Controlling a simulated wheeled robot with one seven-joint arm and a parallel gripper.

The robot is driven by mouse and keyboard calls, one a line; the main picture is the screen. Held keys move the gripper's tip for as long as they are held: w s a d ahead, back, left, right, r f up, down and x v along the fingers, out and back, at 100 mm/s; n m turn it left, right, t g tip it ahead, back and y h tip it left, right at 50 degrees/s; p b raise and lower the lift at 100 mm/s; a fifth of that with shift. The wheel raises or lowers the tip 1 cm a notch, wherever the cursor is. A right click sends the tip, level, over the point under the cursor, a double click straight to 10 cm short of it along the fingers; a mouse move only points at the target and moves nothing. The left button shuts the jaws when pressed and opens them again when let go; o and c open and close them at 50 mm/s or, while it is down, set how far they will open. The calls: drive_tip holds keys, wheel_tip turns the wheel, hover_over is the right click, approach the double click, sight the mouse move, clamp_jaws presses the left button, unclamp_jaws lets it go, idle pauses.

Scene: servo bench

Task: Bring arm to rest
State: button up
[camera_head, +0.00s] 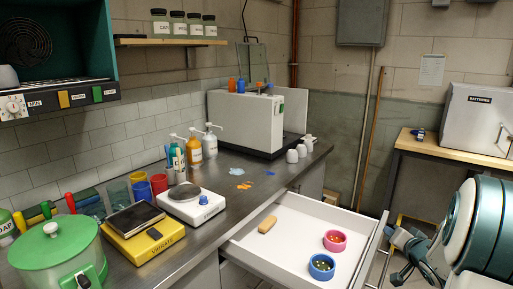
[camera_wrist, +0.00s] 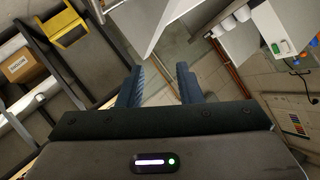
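My gripper (camera_wrist: 158,84) shows in the wrist view with its two dark blue fingers apart. Nothing is between the fingertips; floor and wall show through the gap. My teal and white arm (camera_head: 468,232) is folded at the right edge of the head view, to the right of the open drawer. I cannot make out the fingers clearly there. The wrist view is tilted, and no object touches the fingers.
An open white drawer (camera_head: 284,257) juts from the bench (camera_head: 237,182), holding a pink bowl (camera_head: 335,241), a blue bowl (camera_head: 321,267) and a tan block (camera_head: 267,224). A wooden table (camera_head: 437,151) with a grey battery cabinet (camera_head: 476,121) stands at the back right.

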drive_tip(key=s+a+r+n+g+h+p, duration=0.25)
drive_tip(key=s+a+r+g+p, duration=0.2)
drive_tip(key=s+a+r, duration=0.5)
drive_tip(key=s+a+n+g+y+p, duration=0.3)
drive_tip(key=s+a+n+g, duration=0.2)
drive_tip(key=s+a, duration=1.1)
drive_tip(key=shift+s+a+r+g, duration=0.25)
drive_tip(key=shift+s+r+g, duration=0.2)
drive_tip(key=shift+s+g, duration=0.15)
drive_tip(key=shift+y, duration=0.25)
